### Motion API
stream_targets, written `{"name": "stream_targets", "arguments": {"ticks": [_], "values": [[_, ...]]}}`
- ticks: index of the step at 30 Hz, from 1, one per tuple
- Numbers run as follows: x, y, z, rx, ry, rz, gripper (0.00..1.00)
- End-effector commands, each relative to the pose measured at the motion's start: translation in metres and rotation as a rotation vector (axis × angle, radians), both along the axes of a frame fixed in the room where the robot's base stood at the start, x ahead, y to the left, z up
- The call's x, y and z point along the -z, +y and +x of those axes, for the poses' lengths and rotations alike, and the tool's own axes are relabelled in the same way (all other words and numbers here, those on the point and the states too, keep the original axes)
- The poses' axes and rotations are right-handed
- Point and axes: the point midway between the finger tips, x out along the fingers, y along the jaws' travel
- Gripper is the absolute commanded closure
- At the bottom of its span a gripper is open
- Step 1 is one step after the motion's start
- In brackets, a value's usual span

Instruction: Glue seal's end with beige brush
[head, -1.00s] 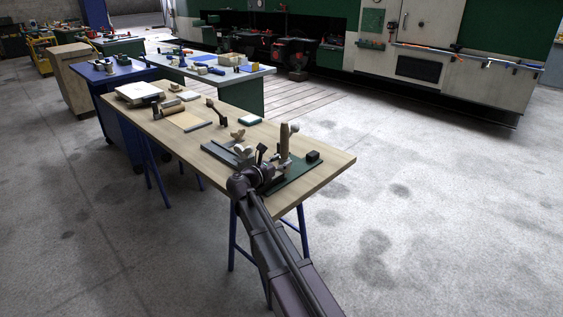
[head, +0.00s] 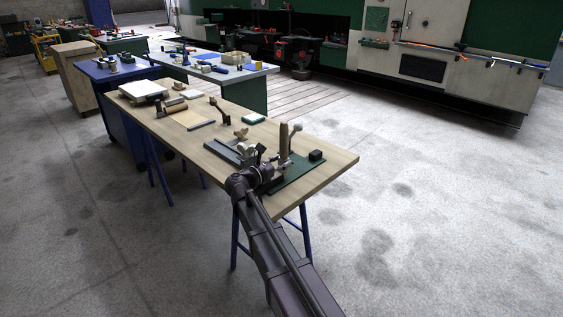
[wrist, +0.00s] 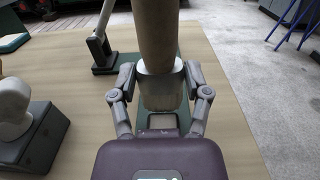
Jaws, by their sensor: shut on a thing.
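My gripper (wrist: 160,92) is shut on the beige brush (wrist: 155,40), around a paler band below its round handle. The brush stands about upright between the two fingers. In the head view the brush (head: 283,138) rises above the green plate (head: 308,174) at the near end of the wooden table. My gripper (head: 264,172) is small and partly hidden by my arm there. The brush's lower tip is hidden in both views. I cannot make out the seal or its end for certain.
A dark bracket with a pale lever (wrist: 102,50) stands behind the brush to the left. A dark block with a rounded whitish piece (wrist: 12,105) is at the left. Bare tabletop and open floor lie to the right.

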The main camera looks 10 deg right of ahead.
Motion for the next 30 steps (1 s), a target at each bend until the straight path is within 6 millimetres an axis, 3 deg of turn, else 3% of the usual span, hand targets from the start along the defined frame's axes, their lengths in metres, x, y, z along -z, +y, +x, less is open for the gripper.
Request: {"name": "stream_targets", "arguments": {"ticks": [30], "values": [[0.004,0.021,-0.015,-0.001,0.001,0.001,0.88]]}}
